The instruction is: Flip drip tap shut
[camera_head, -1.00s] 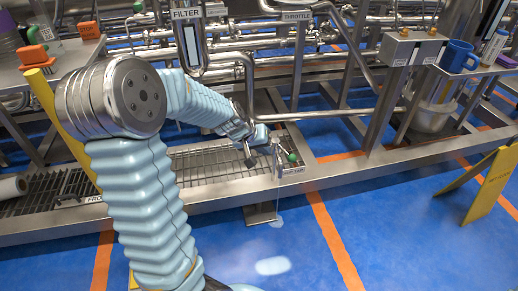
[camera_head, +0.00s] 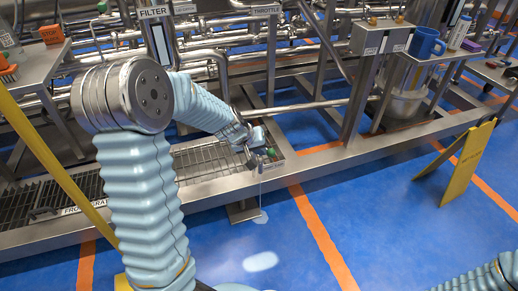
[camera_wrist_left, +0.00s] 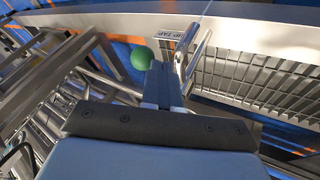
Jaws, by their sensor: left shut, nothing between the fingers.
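The drip tap (camera_head: 264,160) sits on the near edge of the steel frame, with a green knob (camera_head: 271,152). My right gripper is out of view.
A grated steel tray (camera_head: 210,160) lies behind and left of the tap. Pipes and a steel box (camera_head: 380,38) stand behind. A yellow floor sign (camera_head: 462,165) stands at right. The blue floor (camera_head: 350,210) in front is clear. Part of my right arm shows at lower right.

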